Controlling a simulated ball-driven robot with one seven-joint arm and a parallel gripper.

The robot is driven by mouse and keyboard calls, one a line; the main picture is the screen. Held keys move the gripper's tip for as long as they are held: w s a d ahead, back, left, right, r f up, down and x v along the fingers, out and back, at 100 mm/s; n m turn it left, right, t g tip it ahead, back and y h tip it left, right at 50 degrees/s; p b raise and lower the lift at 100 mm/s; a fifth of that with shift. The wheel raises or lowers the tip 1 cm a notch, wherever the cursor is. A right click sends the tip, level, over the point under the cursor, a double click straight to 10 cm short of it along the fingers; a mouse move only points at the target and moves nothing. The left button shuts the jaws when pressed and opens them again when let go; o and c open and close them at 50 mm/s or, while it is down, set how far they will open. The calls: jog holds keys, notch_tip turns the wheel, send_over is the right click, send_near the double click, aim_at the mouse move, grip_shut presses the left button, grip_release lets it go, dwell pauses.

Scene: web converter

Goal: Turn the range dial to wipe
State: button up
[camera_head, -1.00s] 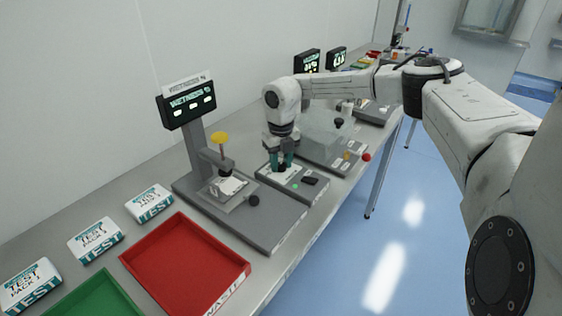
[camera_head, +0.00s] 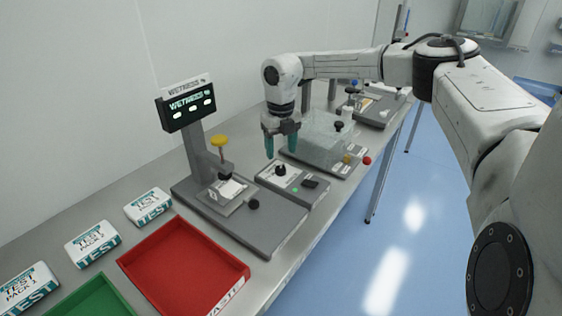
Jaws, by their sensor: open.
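The label wording and the way the knob points are too small to read. My gripper (camera_head: 281,150) hangs above and just behind the knob, fingers pointing down. Its teal fingers are spread apart with nothing between them, and they look clear of the knob.
A wetness tester (camera_head: 187,110) with a yellow knob stands left of the control box. A clear-covered station (camera_head: 320,140) with a red button (camera_head: 367,161) is close on the right. A red waste tray (camera_head: 190,262) and white test packs (camera_head: 148,206) lie at front left.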

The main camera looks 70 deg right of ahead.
aim_at(281, 168)
jog(key=shift+r, duration=2.25)
